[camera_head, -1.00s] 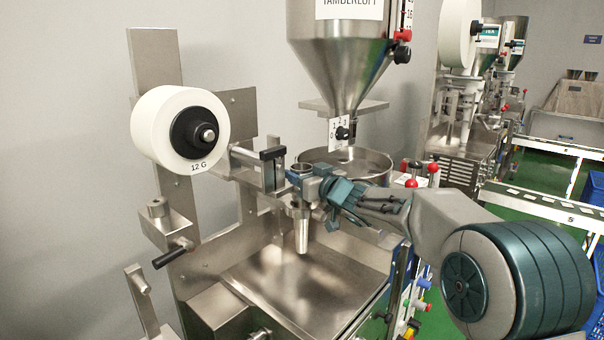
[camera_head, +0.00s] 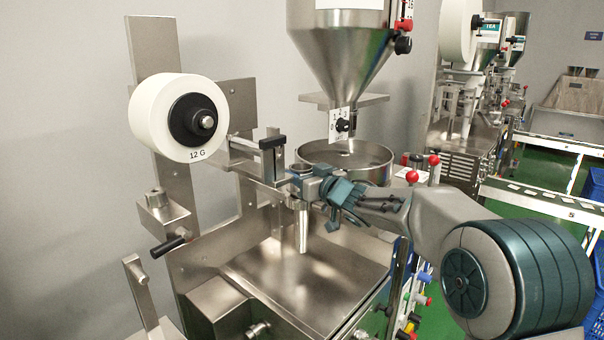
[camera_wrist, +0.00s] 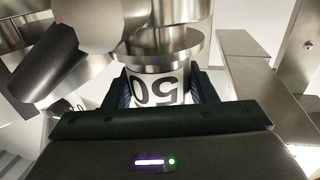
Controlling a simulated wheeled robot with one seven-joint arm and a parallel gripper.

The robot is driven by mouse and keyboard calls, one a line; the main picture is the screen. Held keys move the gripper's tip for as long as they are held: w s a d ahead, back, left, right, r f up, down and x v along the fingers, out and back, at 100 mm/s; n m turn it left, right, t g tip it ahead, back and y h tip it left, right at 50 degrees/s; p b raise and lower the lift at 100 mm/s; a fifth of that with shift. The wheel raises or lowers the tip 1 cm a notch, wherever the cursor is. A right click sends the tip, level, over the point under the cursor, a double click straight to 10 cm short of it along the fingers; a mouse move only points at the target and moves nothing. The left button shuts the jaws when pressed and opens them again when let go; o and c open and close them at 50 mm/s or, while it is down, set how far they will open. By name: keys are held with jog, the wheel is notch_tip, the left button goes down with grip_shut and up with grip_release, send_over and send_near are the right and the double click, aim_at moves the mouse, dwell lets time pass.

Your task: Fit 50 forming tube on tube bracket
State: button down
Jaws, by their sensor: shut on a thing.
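My gripper (camera_head: 314,188) is shut on the forming tube (camera_head: 302,228), a tapered steel tube hanging upright with its narrow end down. In the wrist view my gripper (camera_wrist: 160,92) has its dark fingers on both sides of the tube's white label (camera_wrist: 158,88), which reads 50 upside down. The tube's top collar is at the tube bracket (camera_head: 268,172), a steel arm with a black clamp block, below and right of the film roll. From these views I cannot tell whether the tube is seated in the bracket or only beside it.
A white film roll (camera_head: 178,118) marked 12 G is on the upright plate at the left. The steel hopper (camera_head: 345,50) and round pan (camera_head: 350,158) stand close behind my gripper. A bare steel tray (camera_head: 300,280) lies below. Red-knobbed levers (camera_head: 433,160) stand to the right.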

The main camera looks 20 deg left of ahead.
jog(key=shift+f+b, duration=0.5)
jog(key=shift+f, duration=0.2)
jog(key=c, duration=0.5)
grip_release()
jog(key=shift+f, duration=0.1)
jog(key=shift+d, duration=0.1)
jog(key=b+v, duration=0.1)
jog(key=v, duration=1.2)
jog(key=shift+s+d+b, duration=0.25)
jog(key=shift+d+b, duration=0.05)
jog(key=shift+b, duration=0.1)
